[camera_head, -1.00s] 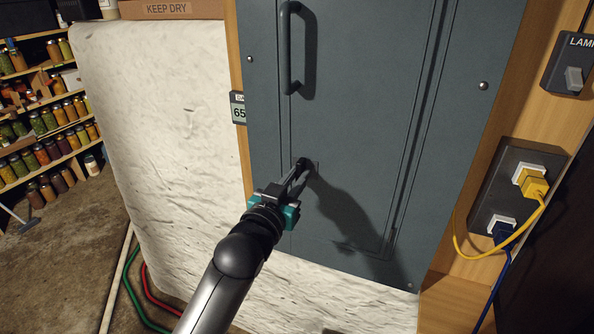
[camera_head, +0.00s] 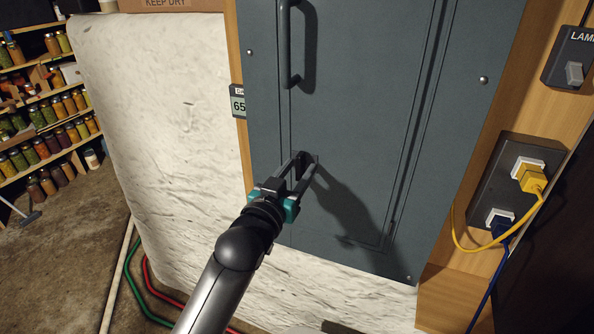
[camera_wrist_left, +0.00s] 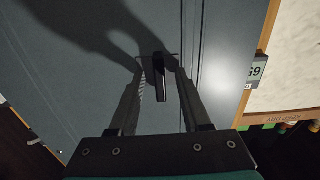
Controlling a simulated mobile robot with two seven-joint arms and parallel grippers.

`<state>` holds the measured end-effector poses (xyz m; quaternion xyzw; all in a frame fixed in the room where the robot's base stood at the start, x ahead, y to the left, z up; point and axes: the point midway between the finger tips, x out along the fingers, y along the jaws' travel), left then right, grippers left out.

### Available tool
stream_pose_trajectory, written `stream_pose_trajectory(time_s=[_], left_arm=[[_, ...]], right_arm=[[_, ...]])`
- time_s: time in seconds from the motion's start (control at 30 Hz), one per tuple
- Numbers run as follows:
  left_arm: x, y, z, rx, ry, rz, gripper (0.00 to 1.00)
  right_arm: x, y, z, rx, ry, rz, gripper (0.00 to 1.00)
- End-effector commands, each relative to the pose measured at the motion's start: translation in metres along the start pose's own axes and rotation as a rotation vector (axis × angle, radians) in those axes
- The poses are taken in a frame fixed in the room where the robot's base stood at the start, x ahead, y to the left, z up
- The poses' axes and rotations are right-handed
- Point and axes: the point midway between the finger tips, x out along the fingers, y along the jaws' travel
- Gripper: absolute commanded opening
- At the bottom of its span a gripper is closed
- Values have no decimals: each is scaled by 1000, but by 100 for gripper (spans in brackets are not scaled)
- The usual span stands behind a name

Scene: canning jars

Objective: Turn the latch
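The latch (camera_wrist_left: 160,76) is a small dark bar on the grey-blue cabinet door (camera_head: 360,120). In the left wrist view it stands upright between my fingers, with a gap showing on each side. My left gripper (camera_head: 306,162) is at the lower left part of the door, its fingers spread and pointing at the panel. It also shows in the left wrist view (camera_wrist_left: 162,82), open around the latch. In the head view the fingers largely hide the latch, and contact cannot be told. My right gripper is not in view.
A fixed bar handle (camera_head: 288,45) is above the latch on the door. To the right are an outlet box (camera_head: 497,180) with yellow and blue plugs and a lamp switch (camera_head: 574,73). A white rough wall (camera_head: 165,120) and jar shelves (camera_head: 45,130) are at left.

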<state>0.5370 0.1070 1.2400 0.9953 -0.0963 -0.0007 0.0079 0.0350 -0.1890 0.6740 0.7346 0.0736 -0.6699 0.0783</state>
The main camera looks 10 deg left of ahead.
Motion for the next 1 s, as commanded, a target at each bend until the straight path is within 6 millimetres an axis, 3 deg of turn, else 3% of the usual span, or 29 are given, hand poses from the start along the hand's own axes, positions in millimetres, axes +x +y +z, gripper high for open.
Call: stream_pose_trajectory(time_s=[0.37,1.0], left_arm=[[-10,0,1,1,0,0,48],[-114,0,2,1,-3,0,48]], right_arm=[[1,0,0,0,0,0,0],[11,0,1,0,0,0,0]])
